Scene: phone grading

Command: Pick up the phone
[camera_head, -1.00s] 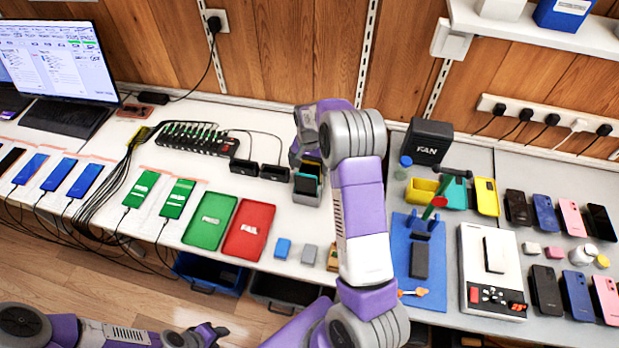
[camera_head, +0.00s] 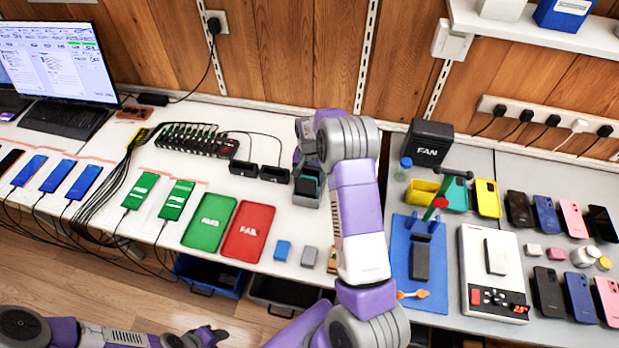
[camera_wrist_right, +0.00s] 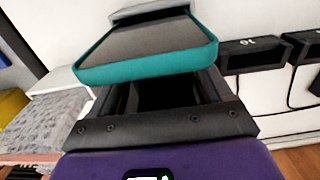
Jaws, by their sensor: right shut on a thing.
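A phone (camera_wrist_right: 150,45) with a dark face and a teal edge fills the upper middle of the right wrist view. My right gripper (camera_wrist_right: 165,95) is shut on it, its dark fingers passing under the phone, so their tips are mostly hidden. I cannot tell whether the phone is clear of the holder. My left gripper (camera_head: 210,336) is low at the left, away from the bench, its fingers too small to read.
A green tray (camera_head: 210,222) and a red tray (camera_head: 248,231) lie left of the holder. Black docks (camera_head: 274,173) stand beside it. A blue mat (camera_head: 401,275) with a stand, a scale (camera_head: 468,240) and several phones are to the right.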

